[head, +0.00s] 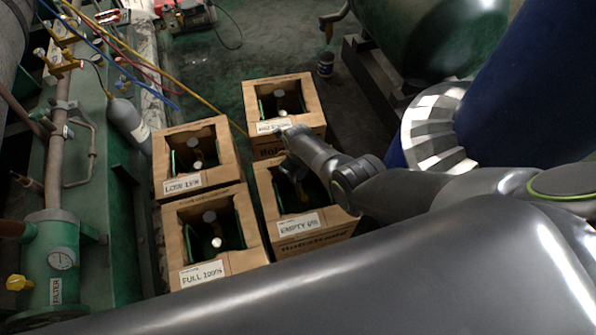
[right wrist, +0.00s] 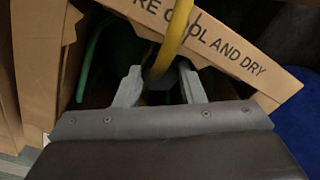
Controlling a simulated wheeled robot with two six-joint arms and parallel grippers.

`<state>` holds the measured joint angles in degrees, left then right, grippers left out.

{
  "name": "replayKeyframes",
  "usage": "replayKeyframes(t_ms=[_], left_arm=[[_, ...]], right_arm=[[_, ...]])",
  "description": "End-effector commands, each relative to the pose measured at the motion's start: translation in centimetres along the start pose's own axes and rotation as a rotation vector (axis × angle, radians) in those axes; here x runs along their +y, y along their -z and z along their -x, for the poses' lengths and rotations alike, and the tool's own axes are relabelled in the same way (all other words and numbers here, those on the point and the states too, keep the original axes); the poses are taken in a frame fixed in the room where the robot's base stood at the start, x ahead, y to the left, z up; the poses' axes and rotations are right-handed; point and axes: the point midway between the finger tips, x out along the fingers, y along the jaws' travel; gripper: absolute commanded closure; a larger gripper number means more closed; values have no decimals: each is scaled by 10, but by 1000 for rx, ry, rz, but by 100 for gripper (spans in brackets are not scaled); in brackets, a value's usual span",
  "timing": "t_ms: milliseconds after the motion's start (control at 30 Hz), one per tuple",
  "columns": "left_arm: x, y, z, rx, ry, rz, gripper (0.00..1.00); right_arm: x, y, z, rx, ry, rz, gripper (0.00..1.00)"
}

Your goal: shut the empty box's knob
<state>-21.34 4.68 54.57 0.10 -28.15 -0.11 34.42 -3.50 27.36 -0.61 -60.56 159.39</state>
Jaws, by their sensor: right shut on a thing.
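The empty box (head: 303,223) is an open brown cardboard box labelled "EMPTY 0%", at the front right of a group of boxes in the head view. My right gripper (head: 292,172) reaches down into it from the right. In the right wrist view, the gripper (right wrist: 160,80) is shut on a small dark knob (right wrist: 158,84). A yellow hose (right wrist: 177,35) rises just behind the knob. The box wall (right wrist: 230,50), printed "COOL AND DRY", stands behind the fingers. The arm hides much of the box's inside in the head view. My left gripper is not in view.
A blue cylinder (head: 515,85) is close on the right. Green pipework (head: 60,255) with a gauge fills the left.

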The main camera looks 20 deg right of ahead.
Motion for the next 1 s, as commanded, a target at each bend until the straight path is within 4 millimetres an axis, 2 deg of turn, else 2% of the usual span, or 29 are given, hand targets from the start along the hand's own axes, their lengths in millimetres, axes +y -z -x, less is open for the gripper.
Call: replayKeyframes(t_ms=[233, 267, 400, 767, 867, 1000], left_arm=[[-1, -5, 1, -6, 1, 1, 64], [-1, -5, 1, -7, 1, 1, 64], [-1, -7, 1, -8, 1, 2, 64], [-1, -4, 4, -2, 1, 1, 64], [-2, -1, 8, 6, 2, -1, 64], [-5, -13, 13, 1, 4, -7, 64]], right_arm=[[-1, 0, 0, 1, 1, -3, 87], [-1, 0, 0, 1, 1, -3, 62], [0, 0, 0, 0, 0, -2, 44], [0, 0, 4, 0, 0, -1, 43], [0, 0, 13, 0, -1, -1, 43], [0, 0, 33, -1, 0, -1, 43]])
